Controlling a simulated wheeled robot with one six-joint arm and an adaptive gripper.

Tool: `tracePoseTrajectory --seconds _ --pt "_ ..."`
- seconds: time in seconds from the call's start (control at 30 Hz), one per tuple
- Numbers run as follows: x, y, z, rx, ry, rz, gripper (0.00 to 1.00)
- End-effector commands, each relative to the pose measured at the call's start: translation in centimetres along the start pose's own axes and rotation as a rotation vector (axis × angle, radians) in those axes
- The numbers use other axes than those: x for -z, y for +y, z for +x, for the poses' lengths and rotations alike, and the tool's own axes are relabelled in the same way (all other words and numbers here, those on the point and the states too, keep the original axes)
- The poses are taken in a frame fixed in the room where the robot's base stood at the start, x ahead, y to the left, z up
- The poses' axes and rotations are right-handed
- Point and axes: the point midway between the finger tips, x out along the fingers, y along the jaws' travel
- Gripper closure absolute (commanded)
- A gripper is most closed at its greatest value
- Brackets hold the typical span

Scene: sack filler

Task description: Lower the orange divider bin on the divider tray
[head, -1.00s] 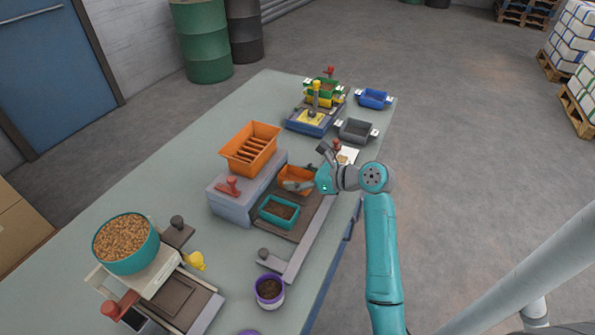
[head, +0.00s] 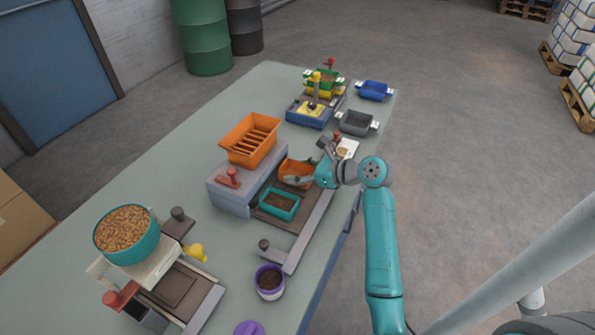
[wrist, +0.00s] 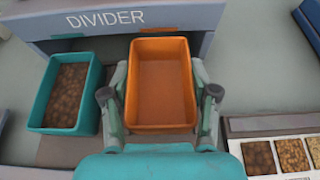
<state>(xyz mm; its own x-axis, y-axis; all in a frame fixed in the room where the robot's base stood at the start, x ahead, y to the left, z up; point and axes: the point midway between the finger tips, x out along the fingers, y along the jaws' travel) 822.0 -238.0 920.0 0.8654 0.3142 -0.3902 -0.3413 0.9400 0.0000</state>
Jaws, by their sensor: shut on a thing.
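The orange divider bin (wrist: 161,85) is empty and sits between the two fingers of my gripper (wrist: 160,105) in the wrist view. My gripper is shut on it, one finger along each side. In the head view the orange bin (head: 297,173) is partly hidden by my gripper (head: 308,180). It is over or on the dark divider tray (head: 297,222) in front of the grey divider (head: 232,196); I cannot tell whether its base touches the tray. The teal bin (wrist: 68,93), filled with brown grains, stands on the tray just left of it.
An orange slotted hopper (head: 250,140) tops the divider, beside a red handle (head: 229,178). A card with grain pictures (wrist: 285,155) lies right of my gripper. A purple-rimmed cup (head: 269,282) stands near the tray's front end.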

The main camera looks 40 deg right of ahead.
Motion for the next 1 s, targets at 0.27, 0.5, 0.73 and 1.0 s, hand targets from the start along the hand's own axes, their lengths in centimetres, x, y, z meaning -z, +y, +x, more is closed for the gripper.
tracePoseTrajectory --seconds 0.27,0.5,0.73,1.0 --pt "0.11 0.0 0.05 0.0 0.0 0.0 0.75" --pt "0.51 0.0 0.23 0.0 0.0 0.0 0.75" --pt "0.57 0.0 0.25 0.0 0.0 0.0 0.75" --pt "0.61 0.0 0.26 0.0 0.0 0.0 0.75"
